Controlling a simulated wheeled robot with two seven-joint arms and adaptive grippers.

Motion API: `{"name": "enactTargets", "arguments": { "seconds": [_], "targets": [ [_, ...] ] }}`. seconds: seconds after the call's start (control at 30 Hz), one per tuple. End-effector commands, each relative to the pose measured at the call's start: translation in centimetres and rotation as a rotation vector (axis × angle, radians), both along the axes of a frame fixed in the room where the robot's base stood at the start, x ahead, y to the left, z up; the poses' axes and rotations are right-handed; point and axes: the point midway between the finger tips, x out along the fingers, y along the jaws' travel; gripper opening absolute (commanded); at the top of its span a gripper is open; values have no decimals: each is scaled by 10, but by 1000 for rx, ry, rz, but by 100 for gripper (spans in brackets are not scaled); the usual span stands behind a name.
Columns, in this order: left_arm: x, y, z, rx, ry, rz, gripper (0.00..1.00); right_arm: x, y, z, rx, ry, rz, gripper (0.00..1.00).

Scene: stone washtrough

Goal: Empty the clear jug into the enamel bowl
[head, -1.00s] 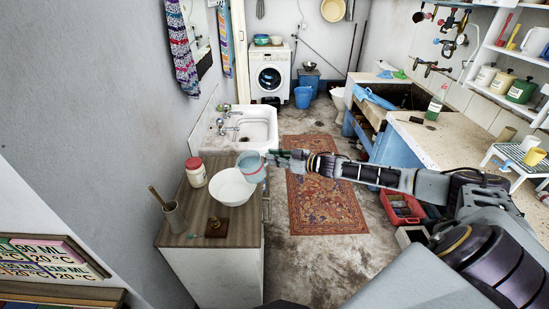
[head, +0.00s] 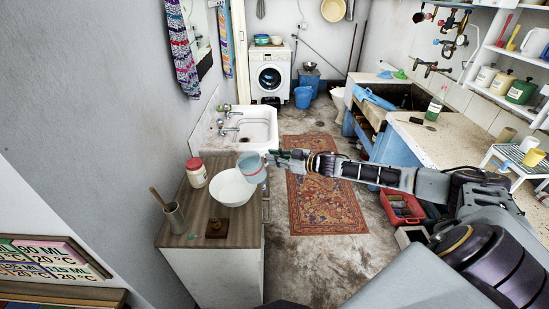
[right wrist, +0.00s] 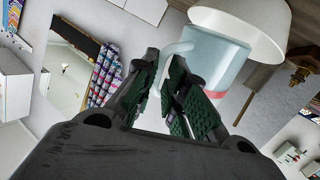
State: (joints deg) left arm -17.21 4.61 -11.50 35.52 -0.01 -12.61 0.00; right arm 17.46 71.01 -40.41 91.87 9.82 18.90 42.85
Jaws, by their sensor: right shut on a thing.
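The clear jug (head: 251,166), bluish with a pinkish band, is at the right rim of the white enamel bowl (head: 232,189) on the wooden counter. My right gripper (head: 272,157) is shut on the jug's handle, coming in from the right. In the right wrist view the fingers (right wrist: 170,88) close around the pale handle, with the jug (right wrist: 218,55) beyond and the bowl (right wrist: 262,28) behind it. The jug's exact tilt, its contents and whether it touches the bowl are hard to tell. The inside of the bowl looks plain white. My left gripper is out of view.
On the counter (head: 238,232) stand a red-lidded jar (head: 196,174), a grey pot with a wooden handle (head: 175,217) and a small brown block (head: 216,228). A white sink (head: 256,128) lies behind. Open floor with a patterned rug (head: 325,198) is to the right.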

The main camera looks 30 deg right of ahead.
Motion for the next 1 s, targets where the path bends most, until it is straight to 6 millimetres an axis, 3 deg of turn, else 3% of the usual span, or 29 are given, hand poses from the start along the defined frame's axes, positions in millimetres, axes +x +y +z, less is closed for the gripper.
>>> {"name": "enactTargets", "arguments": {
  "seconds": [1.0],
  "targets": [
    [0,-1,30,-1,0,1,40,1,5,14,-98,1,3,0]
  ]
}}
